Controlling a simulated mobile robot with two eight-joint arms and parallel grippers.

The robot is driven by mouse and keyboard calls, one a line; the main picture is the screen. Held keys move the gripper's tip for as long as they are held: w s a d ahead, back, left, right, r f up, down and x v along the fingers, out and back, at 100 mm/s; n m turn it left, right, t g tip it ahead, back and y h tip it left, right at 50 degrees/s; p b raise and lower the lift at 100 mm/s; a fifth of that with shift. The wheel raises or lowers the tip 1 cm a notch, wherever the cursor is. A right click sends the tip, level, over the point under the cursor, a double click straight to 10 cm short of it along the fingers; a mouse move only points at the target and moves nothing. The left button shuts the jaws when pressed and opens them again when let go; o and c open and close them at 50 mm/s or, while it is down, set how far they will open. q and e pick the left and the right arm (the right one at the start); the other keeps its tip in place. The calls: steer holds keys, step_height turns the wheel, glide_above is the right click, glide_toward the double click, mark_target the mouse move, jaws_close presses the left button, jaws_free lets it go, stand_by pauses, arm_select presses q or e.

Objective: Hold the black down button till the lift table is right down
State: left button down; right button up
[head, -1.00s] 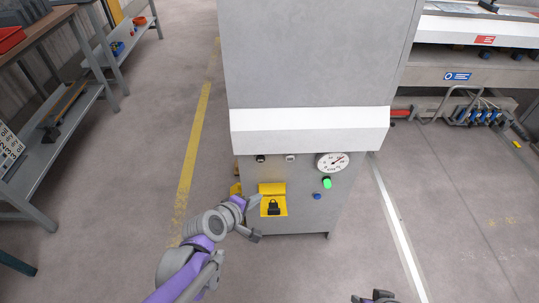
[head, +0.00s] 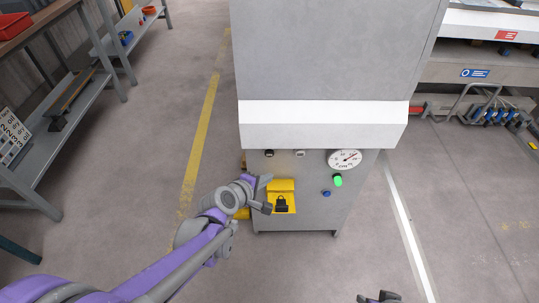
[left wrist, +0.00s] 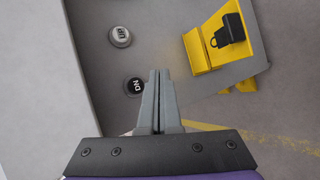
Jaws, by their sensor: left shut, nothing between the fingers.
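The black down button (head: 268,153), marked DN in the left wrist view (left wrist: 134,86), is on the grey machine cabinet (head: 310,205), under its white ledge. The pale UP button (head: 300,153) is beside it and also shows in the left wrist view (left wrist: 120,37). My left gripper (head: 267,179) is shut and empty, below the down button in the head view. In the left wrist view its fingertips (left wrist: 160,72) are just right of the DN button; I cannot tell whether they touch the panel. My right gripper (head: 378,297) is partly cut off at the bottom edge. I cannot identify the lift table.
A yellow bracket with a black padlock (head: 282,203) is close beside my left gripper. A round gauge (head: 345,159), a green lamp (head: 338,180) and a blue button (head: 326,193) are to the right. Shelving (head: 50,140) stands at the left; the floor between is clear.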

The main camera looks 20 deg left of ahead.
mark_target(269, 154)
arm_select(q)
steer(key=shift+w+a, duration=0.3)
steer(key=shift+w, duration=0.65)
steer(key=shift+w+a, duration=0.25)
steer(key=shift+w, duration=0.7)
steer(key=shift+w+a, duration=0.3)
steer(key=shift+w, duration=0.65)
steer(key=shift+w, duration=0.1)
steer(key=shift+w+a, duration=0.1)
steer(key=shift+w, duration=0.2)
